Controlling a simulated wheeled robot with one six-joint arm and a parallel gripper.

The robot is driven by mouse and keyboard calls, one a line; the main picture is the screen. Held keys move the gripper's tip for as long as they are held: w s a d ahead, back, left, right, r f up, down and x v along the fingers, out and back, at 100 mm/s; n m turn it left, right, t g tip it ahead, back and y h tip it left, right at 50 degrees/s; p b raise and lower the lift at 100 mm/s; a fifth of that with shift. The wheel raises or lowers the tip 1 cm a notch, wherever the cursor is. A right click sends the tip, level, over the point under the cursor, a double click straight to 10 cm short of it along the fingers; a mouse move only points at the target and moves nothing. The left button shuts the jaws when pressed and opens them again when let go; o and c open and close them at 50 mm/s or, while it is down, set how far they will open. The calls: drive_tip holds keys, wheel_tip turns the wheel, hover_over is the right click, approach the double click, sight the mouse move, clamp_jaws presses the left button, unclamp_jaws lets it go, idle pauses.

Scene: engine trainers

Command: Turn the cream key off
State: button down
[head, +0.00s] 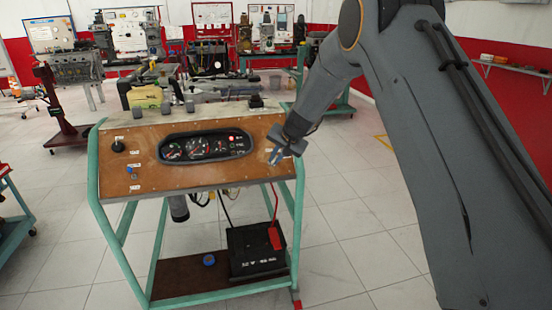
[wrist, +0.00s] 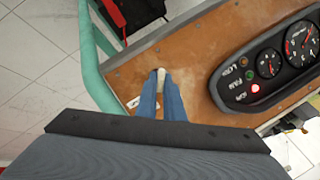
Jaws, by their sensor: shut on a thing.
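The cream key (wrist: 161,74) stands out from the brown panel (wrist: 190,60) in the wrist view, between the tips of my blue fingers. My gripper (wrist: 160,86) is shut on it. In the head view my gripper (head: 275,157) is at the right end of the panel (head: 133,175), right of the gauge cluster (head: 205,146). The key cannot be made out there, at the fingertips. A red lamp (wrist: 255,88) glows in the cluster in the wrist view.
The panel sits on a green-framed stand (head: 105,225). A black battery (head: 257,252) with a red clamp stands on its lower shelf. A black knob (head: 118,146) is at the panel's left. Engine parts lie behind the panel. Tiled floor is clear right of the stand.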

drive_tip(key=n, duration=0.2)
drive_tip(key=n+h+p, duration=0.1)
drive_tip(key=n, duration=0.1)
drive_tip(key=shift+a+r, duration=0.1)
drive_tip(key=shift+a, duration=0.1)
drive_tip(key=shift+a+n+h, duration=0.1)
drive_tip(key=shift+n+h, duration=0.5)
drive_tip(key=shift+n, duration=0.7)
drive_tip(key=c, duration=1.9)
unclamp_jaws()
drive_tip(key=shift+o, duration=0.2)
drive_tip(key=b+v, duration=0.2)
drive_tip(key=v, duration=0.5)
drive_tip(key=shift+s+r, duration=0.25)
drive_tip(key=shift+r, duration=0.1)
